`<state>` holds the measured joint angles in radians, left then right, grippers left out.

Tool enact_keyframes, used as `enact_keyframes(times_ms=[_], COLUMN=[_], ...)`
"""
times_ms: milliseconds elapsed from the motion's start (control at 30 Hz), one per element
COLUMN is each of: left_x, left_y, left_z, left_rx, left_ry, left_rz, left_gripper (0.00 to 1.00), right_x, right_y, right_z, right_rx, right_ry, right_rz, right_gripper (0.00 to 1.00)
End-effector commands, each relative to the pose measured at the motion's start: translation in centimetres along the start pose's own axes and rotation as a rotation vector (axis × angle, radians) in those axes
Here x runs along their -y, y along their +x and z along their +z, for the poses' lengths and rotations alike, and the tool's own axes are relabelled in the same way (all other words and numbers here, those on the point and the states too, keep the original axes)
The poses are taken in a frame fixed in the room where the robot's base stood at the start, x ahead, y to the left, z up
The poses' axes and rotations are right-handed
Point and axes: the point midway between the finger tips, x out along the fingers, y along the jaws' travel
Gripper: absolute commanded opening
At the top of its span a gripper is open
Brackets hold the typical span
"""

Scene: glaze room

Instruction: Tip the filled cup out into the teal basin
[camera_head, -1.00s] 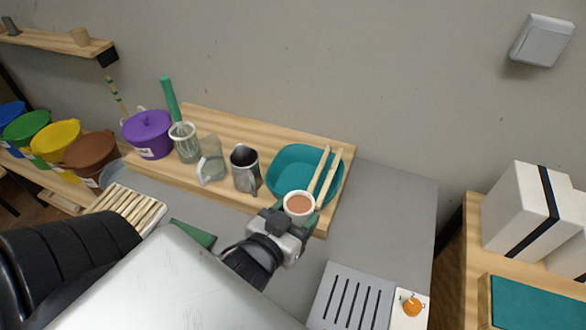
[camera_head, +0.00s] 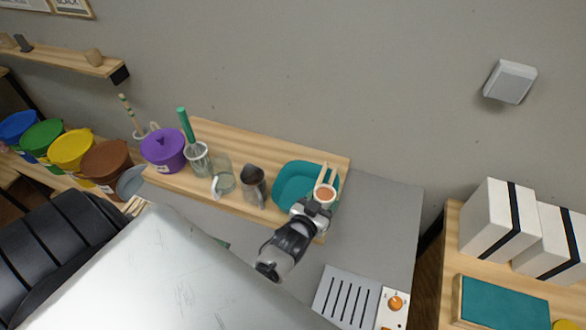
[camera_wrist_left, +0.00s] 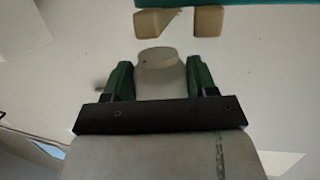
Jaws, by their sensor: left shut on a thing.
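The filled cup (camera_head: 325,194) is pale with orange-brown contents and looks upright in the head view. My left gripper (camera_head: 317,205) is shut on it and holds it at the right front part of the teal basin (camera_head: 290,183). In the left wrist view the cup (camera_wrist_left: 157,60) sits between the two green fingertips of my left gripper (camera_wrist_left: 158,80). The basin stands on a wooden board (camera_head: 240,138), and two light wooden sticks (camera_head: 321,173) lie across its right side. My right gripper is not in view.
The grey tabletop (camera_head: 385,215) at right is clear.

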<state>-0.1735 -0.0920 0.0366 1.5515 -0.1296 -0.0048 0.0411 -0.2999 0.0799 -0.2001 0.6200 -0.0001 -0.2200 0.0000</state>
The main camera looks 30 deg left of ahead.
Motion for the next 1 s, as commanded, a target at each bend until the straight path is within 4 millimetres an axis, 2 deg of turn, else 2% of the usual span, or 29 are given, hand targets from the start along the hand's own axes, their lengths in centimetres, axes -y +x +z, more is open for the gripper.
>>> enact_keyframes(times_ms=[100, 633, 1000], left_x=[-0.2, -0.1, 1.0], left_y=[0.5, 0.8, 1.0], left_z=[-0.3, -0.3, -1.0], left_rx=[-0.002, 0.002, 0.052], left_ry=[-0.006, -0.022, -0.169], left_rz=[-0.002, 0.002, 0.034], left_gripper=[0.29, 0.29, 0.29], right_x=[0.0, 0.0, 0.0], right_y=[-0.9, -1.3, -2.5], right_z=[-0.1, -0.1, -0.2], right_rx=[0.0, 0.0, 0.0], right_ry=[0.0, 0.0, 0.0], right_rz=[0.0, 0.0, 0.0], right_gripper=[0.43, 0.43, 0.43])
